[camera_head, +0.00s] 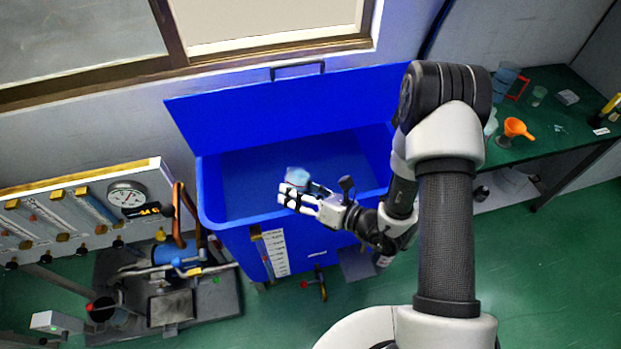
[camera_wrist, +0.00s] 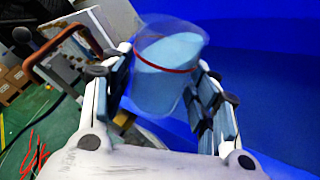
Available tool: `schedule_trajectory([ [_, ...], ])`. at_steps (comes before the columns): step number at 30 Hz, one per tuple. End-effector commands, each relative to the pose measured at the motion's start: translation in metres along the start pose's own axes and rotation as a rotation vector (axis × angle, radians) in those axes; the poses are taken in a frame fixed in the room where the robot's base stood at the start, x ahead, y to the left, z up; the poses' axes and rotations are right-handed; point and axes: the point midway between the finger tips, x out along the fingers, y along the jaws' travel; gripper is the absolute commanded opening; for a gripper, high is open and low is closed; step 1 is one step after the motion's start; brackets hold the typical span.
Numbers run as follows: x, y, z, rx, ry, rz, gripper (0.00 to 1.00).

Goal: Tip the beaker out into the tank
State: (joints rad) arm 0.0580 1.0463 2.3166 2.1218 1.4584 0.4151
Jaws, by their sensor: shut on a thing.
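The tank is a large blue bin (camera_head: 320,212) with its lid (camera_head: 285,105) raised against the wall. Its blue inside also fills the right of the wrist view (camera_wrist: 275,75). A clear beaker (camera_wrist: 166,72) with a red band and pale blue contents is between the fingers of my gripper (camera_wrist: 165,95). My gripper is shut on it. The beaker looks tilted in the wrist view. In the head view my gripper (camera_head: 297,195) holds the beaker (camera_head: 297,177) at the tank's front rim, over the opening. I cannot tell whether anything is flowing out.
A panel with a round gauge (camera_head: 127,194) and tubes stands left of the tank. A pump-like rig (camera_head: 172,290) is on the floor below it. A green bench (camera_head: 560,120) at the right bears an orange funnel (camera_head: 516,129) and glassware. Green floor is clear at the lower right.

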Motion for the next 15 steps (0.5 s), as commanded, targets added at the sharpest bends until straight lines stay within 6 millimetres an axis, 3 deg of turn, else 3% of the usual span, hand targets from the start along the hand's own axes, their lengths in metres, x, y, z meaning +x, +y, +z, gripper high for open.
schedule_trajectory([
  [15,-0.0001,-0.0028,0.0028,0.067,0.012,0.011,0.24],
])
